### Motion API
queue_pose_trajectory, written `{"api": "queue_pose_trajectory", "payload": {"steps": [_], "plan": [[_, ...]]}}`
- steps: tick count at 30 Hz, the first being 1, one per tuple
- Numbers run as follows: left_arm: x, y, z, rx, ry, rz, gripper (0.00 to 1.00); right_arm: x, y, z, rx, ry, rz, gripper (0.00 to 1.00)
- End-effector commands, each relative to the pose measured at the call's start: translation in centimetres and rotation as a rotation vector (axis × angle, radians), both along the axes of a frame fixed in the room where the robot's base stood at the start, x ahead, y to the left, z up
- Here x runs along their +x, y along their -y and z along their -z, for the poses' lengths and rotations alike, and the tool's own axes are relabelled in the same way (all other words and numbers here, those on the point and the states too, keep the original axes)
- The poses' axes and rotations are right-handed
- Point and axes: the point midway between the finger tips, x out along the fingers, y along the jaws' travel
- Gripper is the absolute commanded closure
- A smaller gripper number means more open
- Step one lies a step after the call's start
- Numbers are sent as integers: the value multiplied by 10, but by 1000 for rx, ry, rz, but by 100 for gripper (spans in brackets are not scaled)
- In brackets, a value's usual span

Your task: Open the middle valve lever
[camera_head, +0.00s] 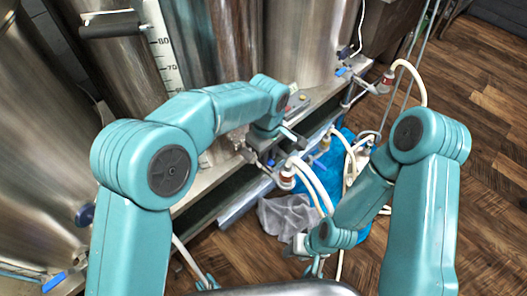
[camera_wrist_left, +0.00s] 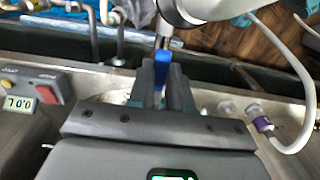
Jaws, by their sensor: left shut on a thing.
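The middle valve lever (camera_wrist_left: 162,58) is blue and lies between the fingers of my left gripper (camera_wrist_left: 163,84) in the left wrist view. The gripper is shut on it. In the head view my left gripper (camera_head: 264,148) is at the front edge of the metal stand, and it and the arm hide this lever. My right gripper (camera_head: 316,266) hangs low at the bottom centre, away from the valves. Its fingers are too small and partly covered to tell open or shut.
Large steel kettles (camera_head: 302,40) stand on the metal stand. A control box (camera_wrist_left: 35,88) with a red switch and a display sits left of my left gripper. White hoses (camera_head: 410,70), a grey cloth (camera_head: 287,216) and a blue container (camera_head: 338,150) are nearby. Wooden floor (camera_head: 482,125) is clear at right.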

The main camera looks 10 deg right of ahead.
Motion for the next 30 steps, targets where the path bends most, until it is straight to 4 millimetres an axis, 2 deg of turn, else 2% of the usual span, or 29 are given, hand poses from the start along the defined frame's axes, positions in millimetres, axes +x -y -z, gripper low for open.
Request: {"api": "queue_pose_trajectory", "payload": {"steps": [9, 10, 12, 20, 23, 26, 30], "plan": [[3, 0, -2, -5, 10, -9, 100, 0, 0, 0, 0, 0, 0, 57], [3, 0, -2, -5, 10, -8, 71, 0, 0, 0, 0, 0, 0, 57], [3, 0, -2, -5, 9, -8, 55, 0, 0, 0, 0, 0, 0, 57], [2, -1, -2, -3, 4, -8, 55, 0, 0, 0, 0, 0, 0, 57], [2, -1, -8, -3, 5, -7, 55, 0, 0, -2, 0, 0, 0, 57], [2, 0, -24, -4, 6, -7, 55, 0, 0, -7, 0, 0, 0, 57], [2, 0, -61, -6, 7, -8, 55, 0, 0, -17, 0, 0, 0, 57]]}}
